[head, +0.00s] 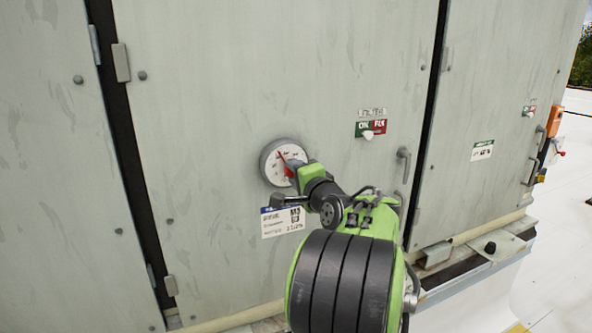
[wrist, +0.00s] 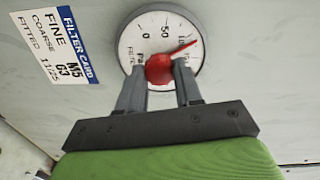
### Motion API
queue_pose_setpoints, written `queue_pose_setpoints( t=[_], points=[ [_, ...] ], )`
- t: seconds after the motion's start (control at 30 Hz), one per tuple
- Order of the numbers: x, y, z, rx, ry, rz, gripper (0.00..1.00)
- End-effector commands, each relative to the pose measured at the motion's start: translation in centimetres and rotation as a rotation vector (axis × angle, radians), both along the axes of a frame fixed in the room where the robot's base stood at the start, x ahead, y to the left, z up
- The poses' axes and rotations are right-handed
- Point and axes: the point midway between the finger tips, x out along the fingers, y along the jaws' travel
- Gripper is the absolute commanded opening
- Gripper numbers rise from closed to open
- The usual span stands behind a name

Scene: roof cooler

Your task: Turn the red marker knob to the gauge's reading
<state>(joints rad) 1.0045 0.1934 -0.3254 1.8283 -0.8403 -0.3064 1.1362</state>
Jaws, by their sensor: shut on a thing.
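The round white gauge (head: 272,155) is on the pale cabinet door in the head view; it also shows in the wrist view (wrist: 132,38). The red marker knob (wrist: 159,70) is at the middle of its face, with a red pointer (wrist: 182,49) reaching up and right in the wrist view. Numbers 0 and 50 are readable; others are partly hidden or too small. My gripper (wrist: 159,84) is shut on the knob, one finger on each side. In the head view my gripper (head: 297,172) covers the gauge's lower right. I cannot make out a separate gauge needle.
A filter card (head: 283,220) is on the door below the gauge, also in the wrist view (wrist: 50,42). A green and red switch plate (head: 371,129) and a door handle (head: 404,163) are to the right.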

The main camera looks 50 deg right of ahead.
Motion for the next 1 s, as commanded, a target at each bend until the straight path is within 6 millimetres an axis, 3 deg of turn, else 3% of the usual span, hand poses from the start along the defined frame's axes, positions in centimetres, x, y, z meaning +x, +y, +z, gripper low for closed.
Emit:
queue_pose_setpoints(
  t=[0.67, 0.7, 0.87, 1.0],
  points=[
    [-0.05, -0.05, -0.05, 0.059, -0.035, -0.002, 0.04],
    [-0.05, -0.05, -0.05, 0.059, -0.035, -0.002, 0.36],
    [-0.04, -0.04, -0.05, 0.058, -0.034, -0.001, 0.6],
    [-0.03, -0.02, -0.03, 0.058, -0.034, -0.001, 0.6]
  ],
)
